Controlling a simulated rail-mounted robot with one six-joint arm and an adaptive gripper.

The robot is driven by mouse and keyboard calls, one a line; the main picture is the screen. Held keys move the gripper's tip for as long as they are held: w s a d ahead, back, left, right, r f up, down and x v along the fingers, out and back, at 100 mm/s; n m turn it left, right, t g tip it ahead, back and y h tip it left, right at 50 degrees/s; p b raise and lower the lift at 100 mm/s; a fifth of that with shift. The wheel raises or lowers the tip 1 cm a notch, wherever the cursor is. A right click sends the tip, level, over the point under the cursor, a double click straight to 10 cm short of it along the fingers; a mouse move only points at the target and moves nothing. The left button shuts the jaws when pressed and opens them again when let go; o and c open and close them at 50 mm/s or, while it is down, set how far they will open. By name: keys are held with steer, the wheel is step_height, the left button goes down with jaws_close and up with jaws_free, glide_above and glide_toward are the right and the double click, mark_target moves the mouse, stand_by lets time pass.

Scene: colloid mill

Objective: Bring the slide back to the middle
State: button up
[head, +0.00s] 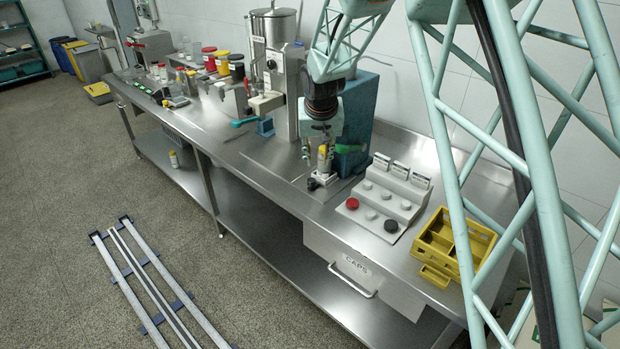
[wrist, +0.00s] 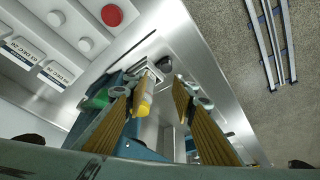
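My gripper (head: 322,148) points down over the bench in front of the blue-green machine housing (head: 357,110). In the wrist view its two ribbed fingers (wrist: 160,82) stand apart with a clear gap. A small yellow-and-white cylinder (wrist: 146,97) shows beside the left finger; I cannot tell whether they touch. In the head view a yellow-topped piece (head: 325,158) stands under the gripper, above a small light block with dark parts (head: 322,180). This may be the slide, but the fingers hide much of it and I cannot tell its position along its travel.
A sloped button panel (head: 385,200) with a red button stands to the right, then a yellow divided crate (head: 433,273). A drawer marked CAPS (head: 355,268) is below the panel. A steel hopper machine (head: 274,45) and a blue-handled clamp (head: 246,122) stand left.

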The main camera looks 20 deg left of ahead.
mark_target(311, 180)
steer(key=shift+a+f, duration=0.7)
steer(key=shift+a, duration=0.2)
steer(key=shift+w+f, duration=0.1)
steer(key=shift+x, duration=6.75)
steer(key=shift+w+a, duration=0.1)
steer(key=shift+a, duration=0.05)
steer(key=shift+c, duration=0.4)
jaws_close()
